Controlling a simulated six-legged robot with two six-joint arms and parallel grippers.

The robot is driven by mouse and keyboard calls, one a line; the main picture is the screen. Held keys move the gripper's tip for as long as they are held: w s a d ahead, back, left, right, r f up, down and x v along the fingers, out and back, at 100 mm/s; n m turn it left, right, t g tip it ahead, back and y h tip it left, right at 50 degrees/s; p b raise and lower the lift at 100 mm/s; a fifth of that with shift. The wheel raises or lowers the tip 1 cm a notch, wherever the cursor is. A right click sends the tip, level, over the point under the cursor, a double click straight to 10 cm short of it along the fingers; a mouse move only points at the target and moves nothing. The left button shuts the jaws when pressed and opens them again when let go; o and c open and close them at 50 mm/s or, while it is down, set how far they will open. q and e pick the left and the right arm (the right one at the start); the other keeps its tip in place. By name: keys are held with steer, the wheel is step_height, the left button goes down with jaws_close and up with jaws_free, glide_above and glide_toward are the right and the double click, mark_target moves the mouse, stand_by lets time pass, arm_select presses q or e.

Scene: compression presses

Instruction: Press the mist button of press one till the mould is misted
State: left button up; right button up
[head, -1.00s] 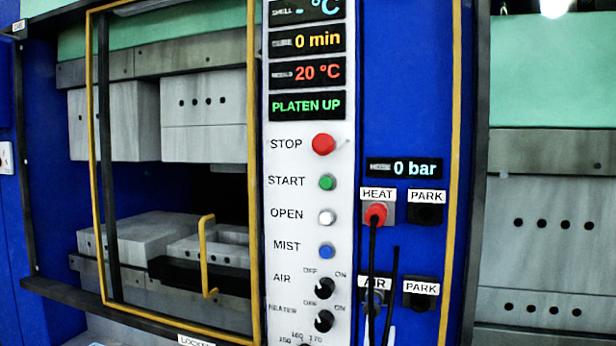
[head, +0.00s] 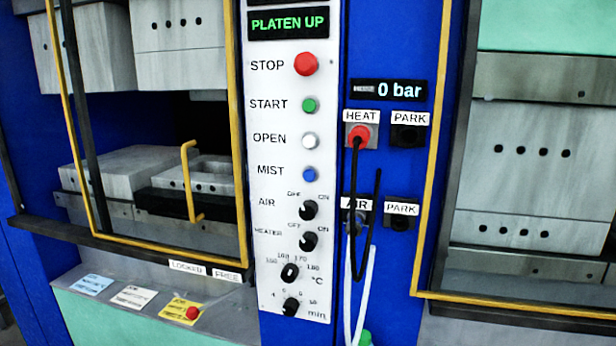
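The blue mist button (head: 309,174) sits on the white control panel (head: 268,215), beside the label MIST. It is below the white open button (head: 310,141), the green start button (head: 310,105) and the red stop button (head: 306,64). The green display (head: 288,23) reads PLATEN UP. To the left, behind a yellow-framed guard (head: 237,150), the upper mould blocks (head: 180,40) hang apart from the lower mould blocks (head: 128,170). No mist shows on them. Neither gripper is in view.
Air (head: 308,210) and heater (head: 309,241) knobs sit below the mist button. A red heat plug (head: 359,136) with a black cable hangs right of the panel, near a 0 bar display (head: 389,90). A sloped ledge (head: 150,302) holds coloured cards. Another press (head: 530,150) stands at right.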

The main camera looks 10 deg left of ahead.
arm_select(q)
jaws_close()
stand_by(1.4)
